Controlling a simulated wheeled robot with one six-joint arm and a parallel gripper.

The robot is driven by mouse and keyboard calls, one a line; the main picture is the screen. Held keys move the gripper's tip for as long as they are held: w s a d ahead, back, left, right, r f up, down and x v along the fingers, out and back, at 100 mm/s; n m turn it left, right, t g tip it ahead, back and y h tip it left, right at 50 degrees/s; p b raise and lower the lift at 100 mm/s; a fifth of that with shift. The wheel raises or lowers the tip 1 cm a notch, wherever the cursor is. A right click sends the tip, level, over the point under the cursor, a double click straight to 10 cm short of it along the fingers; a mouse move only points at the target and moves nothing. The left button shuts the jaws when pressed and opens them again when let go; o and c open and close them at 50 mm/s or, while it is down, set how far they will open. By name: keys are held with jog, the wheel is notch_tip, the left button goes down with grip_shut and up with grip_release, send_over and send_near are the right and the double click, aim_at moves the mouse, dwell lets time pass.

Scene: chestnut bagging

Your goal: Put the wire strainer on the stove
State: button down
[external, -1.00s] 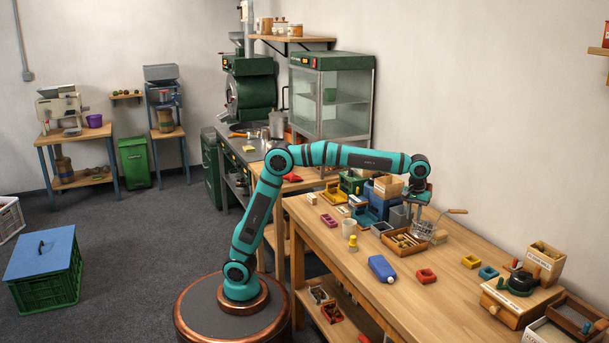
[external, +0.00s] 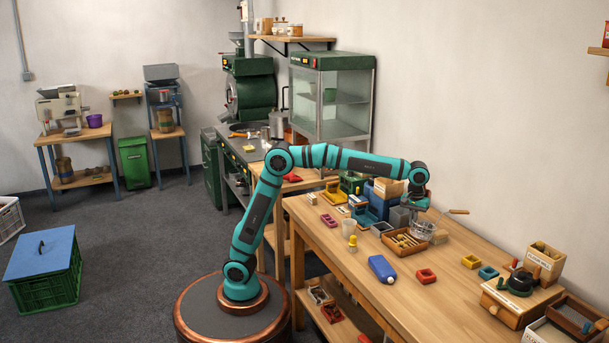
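The wire strainer (external: 423,230), a mesh bowl with a wooden-ended handle pointing right, is at the workbench, by the right end of a wooden tray of utensils. My gripper (external: 415,207) is at the strainer's upper left, very close to it; the fingers are small and partly hidden, so I cannot tell whether they are open or hold it. The stove (external: 257,153), a dark green unit with a steel top, stands at the back, left of the glass cabinet. A pan and a steel pot (external: 278,126) are on it.
Floor at left is mostly clear.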

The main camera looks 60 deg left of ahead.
jog(key=shift+r, duration=0.1)
notch_tip(320, 180, up, 9)
jog(key=shift+r, duration=0.35)
jog(key=s+d+f+m, duration=0.3)
jog(key=s+d+m, duration=0.1)
jog(key=s+d, duration=0.5)
jog(key=s+d+f+m, duration=0.4)
jog(key=s+d, duration=0.5)
jog(key=s, duration=0.1)
jog(key=s+d+f+m, duration=0.3)
jog(key=s+d+m, duration=0.1)
jog(key=s+d, duration=0.6)
jog(key=shift+f+g, duration=0.15)
jog(key=shift+g, duration=0.15)
jog(key=s+d+f+m, duration=0.2)
jog(key=s+f, duration=0.3)
jog(key=s, duration=0.3)
jog(key=s+d+f+m, duration=0.3)
jog(key=s+f+m, duration=0.2)
jog(key=s, duration=0.4)
jog(key=s+d+f+m, duration=0.3)
jog(key=s+f, duration=0.4)
jog(key=s, duration=0.2)
jog(key=shift+s+d+f+m, duration=0.15)
jog(key=shift+s+d+m, duration=0.05)
jog(key=shift+s+m, duration=0.1)
jog(key=shift+w, duration=0.1)
